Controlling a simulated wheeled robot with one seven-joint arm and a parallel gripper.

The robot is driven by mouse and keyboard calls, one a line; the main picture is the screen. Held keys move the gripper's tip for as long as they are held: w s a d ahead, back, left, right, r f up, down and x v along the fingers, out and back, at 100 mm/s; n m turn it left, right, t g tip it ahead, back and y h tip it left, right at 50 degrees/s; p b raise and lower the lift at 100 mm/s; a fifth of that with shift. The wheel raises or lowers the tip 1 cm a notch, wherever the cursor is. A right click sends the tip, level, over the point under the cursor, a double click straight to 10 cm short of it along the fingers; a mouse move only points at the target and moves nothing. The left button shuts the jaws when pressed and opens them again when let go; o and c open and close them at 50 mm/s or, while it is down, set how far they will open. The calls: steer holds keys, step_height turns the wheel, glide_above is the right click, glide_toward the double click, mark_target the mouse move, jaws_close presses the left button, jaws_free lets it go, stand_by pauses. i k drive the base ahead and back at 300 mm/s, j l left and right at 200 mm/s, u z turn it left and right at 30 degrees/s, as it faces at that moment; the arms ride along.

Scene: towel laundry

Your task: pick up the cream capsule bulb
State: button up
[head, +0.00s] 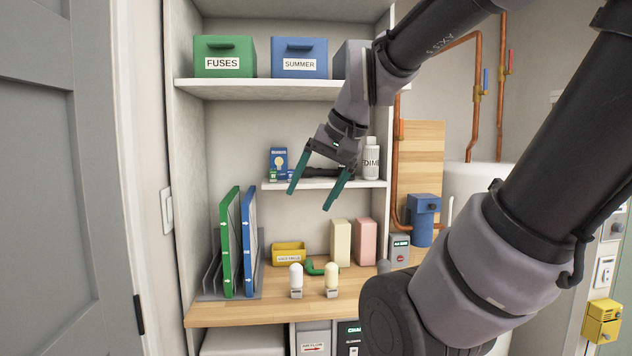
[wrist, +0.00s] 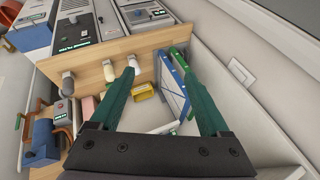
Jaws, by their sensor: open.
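The cream capsule bulb (head: 331,274) stands upright in a small grey holder near the front of the wooden counter. A similar white bulb (head: 296,275) stands just left of it. In the wrist view the cream bulb (wrist: 109,71) is left of the left fingertip, and the white bulb (wrist: 133,62) is partly behind that fingertip. My gripper (head: 309,199) is open and empty, with its green fingers pointing down, well above the counter and the bulbs. The gripper also shows in the wrist view (wrist: 157,72). Nothing is between the fingers.
Behind the bulbs are a yellow bin (head: 289,253), a green pipe elbow (head: 322,269), a cream box (head: 340,242) and a pink box (head: 365,242). Green (head: 230,243) and blue (head: 250,240) panels stand at left. A small shelf (head: 310,184) is behind my gripper. The counter's front strip is mostly clear.

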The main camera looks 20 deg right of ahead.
mark_target(330, 269)
steer(key=l, duration=0.6)
steer(key=l+u, duration=0.2)
steer(key=l, duration=0.4)
steer(key=k+l+u, duration=0.1)
steer(key=l+u, duration=0.15)
steer(key=l, duration=0.35)
steer(key=k+l+u, duration=0.2)
steer(key=l, duration=0.4)
steer(key=i+u, duration=0.1)
steer(key=u, duration=0.45)
